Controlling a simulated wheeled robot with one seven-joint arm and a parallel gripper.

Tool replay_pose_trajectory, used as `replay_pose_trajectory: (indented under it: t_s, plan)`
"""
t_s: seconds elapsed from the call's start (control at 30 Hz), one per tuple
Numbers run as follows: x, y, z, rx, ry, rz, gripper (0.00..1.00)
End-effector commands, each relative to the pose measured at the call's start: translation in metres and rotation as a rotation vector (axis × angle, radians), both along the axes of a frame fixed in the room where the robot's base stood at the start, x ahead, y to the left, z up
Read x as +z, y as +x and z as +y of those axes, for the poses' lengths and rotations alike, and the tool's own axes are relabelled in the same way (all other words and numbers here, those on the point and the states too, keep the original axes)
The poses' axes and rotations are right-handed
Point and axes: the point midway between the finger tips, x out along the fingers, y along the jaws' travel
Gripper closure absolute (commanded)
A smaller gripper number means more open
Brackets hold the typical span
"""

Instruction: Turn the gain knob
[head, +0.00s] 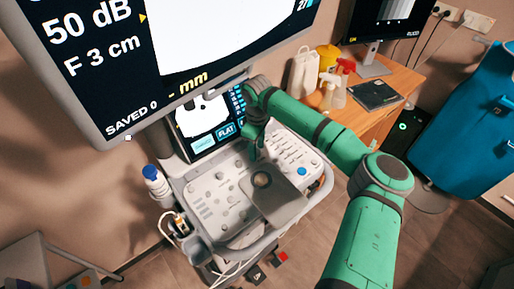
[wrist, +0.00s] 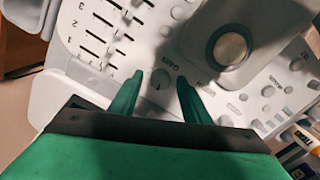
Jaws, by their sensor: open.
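The scanner's control panel (head: 215,200) stands below the screens in the head view. My gripper (head: 256,154) reaches down over its far part from the upper right. In the wrist view my gripper (wrist: 160,82) is open, with one green finger on each side of a small pale round knob (wrist: 160,79). A short printed label beside this knob looks like "GAIN" but is small. I cannot tell whether the fingertips touch the knob. In the head view my arm and gripper hide this knob.
A trackball (wrist: 229,48) on a raised grey palm rest lies close to the fingers. Sliders (wrist: 105,30) and several other knobs surround the spot. A large monitor (head: 150,60) overhangs the panel. A wooden desk (head: 375,115) with bottles stands at the right.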

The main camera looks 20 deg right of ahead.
Motion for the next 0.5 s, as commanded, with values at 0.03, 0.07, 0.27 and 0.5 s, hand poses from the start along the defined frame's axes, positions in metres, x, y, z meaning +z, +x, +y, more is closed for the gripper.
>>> replay_pose_trajectory:
  t_s: [0.03, 0.07, 0.27, 0.5]
  plan:
    - [0.0, 0.0001, 0.0002, 0.0, 0.0, 0.0, 0.57]
    - [0.0, 0.0, 0.0003, 0.0, 0.0, 0.0, 0.57]
    - [0.0002, 0.0001, 0.0003, 0.0, 0.0, 0.0, 0.98]
    - [0.0001, 0.0001, 0.0005, 0.017, 0.001, 0.0, 0.98]
